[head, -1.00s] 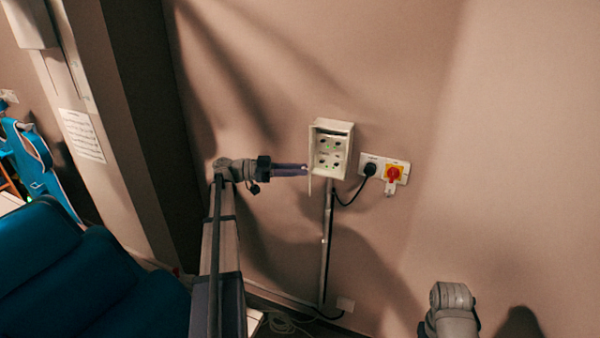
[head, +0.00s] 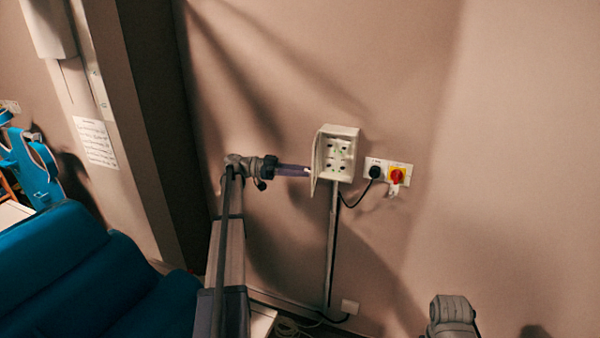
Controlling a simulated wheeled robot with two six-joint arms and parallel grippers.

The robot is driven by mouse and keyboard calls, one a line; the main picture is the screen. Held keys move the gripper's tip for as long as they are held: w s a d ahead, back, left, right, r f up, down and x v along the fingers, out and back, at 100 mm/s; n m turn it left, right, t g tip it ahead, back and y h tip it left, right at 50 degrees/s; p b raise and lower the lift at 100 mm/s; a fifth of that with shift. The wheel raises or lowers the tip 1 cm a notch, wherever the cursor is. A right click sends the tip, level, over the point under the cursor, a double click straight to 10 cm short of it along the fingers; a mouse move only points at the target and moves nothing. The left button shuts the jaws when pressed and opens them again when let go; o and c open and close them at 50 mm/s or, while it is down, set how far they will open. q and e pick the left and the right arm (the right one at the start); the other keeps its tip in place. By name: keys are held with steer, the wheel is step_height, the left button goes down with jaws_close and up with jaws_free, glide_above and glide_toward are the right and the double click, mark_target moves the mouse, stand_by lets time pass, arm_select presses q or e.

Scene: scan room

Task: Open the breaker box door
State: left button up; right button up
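The white breaker box (head: 352,157) is fixed to the wall near the middle of the head view. Its front is open and shows several dark round fittings inside. The door (head: 317,164) stands out from the box's left edge, seen nearly edge-on. My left gripper (head: 307,171) reaches in from the left with its fingertips at or close to the door's left side; contact is unclear. Its fingers overlap in this view, so the gap between them is hidden. Only part of my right arm shows at the bottom right; its gripper is out of view.
A conduit (head: 332,250) runs down below the box. A blue padded chair (head: 80,275) fills the lower left. The wall at right is bare.

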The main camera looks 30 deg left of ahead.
arm_select(q)
steer(key=o, duration=0.4)
steer(key=shift+o, duration=0.2)
steer(key=v, duration=0.7)
steer(key=shift+s+a, duration=0.15)
steer(key=shift+a, duration=0.2)
